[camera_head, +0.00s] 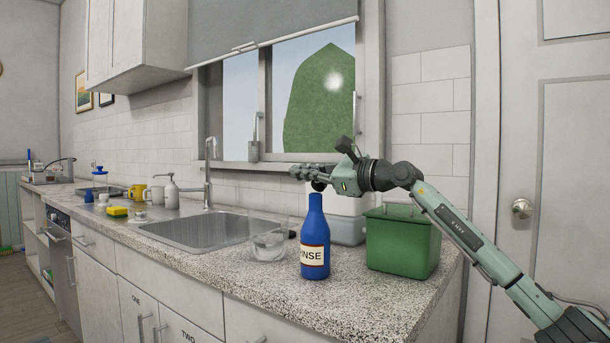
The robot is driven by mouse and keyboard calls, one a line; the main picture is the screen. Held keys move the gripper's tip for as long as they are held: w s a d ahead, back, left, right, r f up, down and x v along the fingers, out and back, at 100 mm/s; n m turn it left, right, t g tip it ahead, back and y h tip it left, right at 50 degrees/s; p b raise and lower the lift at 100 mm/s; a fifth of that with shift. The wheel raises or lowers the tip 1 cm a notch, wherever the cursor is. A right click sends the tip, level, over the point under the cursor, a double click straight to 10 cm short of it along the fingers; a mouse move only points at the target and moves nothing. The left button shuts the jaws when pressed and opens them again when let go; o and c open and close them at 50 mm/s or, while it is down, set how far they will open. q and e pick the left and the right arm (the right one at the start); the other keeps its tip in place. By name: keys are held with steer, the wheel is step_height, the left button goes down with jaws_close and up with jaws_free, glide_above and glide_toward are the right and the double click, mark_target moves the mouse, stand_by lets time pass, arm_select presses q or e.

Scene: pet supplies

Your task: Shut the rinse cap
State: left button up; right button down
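The blue rinse bottle (315,237) stands upright on the speckled counter, with a pale label reading "INSE" in the part that shows. A dark rounded cap (318,186) shows at the top of its neck, just under my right gripper. I cannot tell whether the cap is seated or raised. My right gripper (302,172) lies level above the bottle, its fingers pointing left. Its fingers overlap the cap's upper edge in the picture; contact is unclear, and so is their opening. My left gripper is not in view.
A green lidded bin (402,244) stands right of the bottle, with a pale container (347,228) behind. A clear bowl (268,246) sits close on the left, beside the sink (205,232). The counter's front edge (300,315) is clear.

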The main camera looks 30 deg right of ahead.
arm_select(q)
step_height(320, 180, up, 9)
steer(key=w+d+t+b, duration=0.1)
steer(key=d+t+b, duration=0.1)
steer(key=b, duration=0.2)
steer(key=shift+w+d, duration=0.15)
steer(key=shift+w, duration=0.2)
arm_select(e)
steer(key=shift+s+a+f+n, duration=0.2)
steer(key=shift+a+f+n, duration=0.3)
steer(key=shift+n, duration=1.25)
steer(key=shift+s+a+f+n, duration=0.15)
steer(key=shift+a+f+n, duration=0.3)
steer(key=shift+n, duration=1.35)
steer(key=shift+s+a+f+n, duration=0.2)
steer(key=shift+a+f+n, duration=0.3)
steer(key=shift+n, duration=1.25)
steer(key=shift+d+f, duration=0.1)
steer(key=shift+d, duration=0.05)
steer(key=c, duration=1.7)
jaws_free()
steer(key=shift+c, duration=0.2)
steer(key=v, duration=0.7)
steer(key=shift+s, duration=0.25)
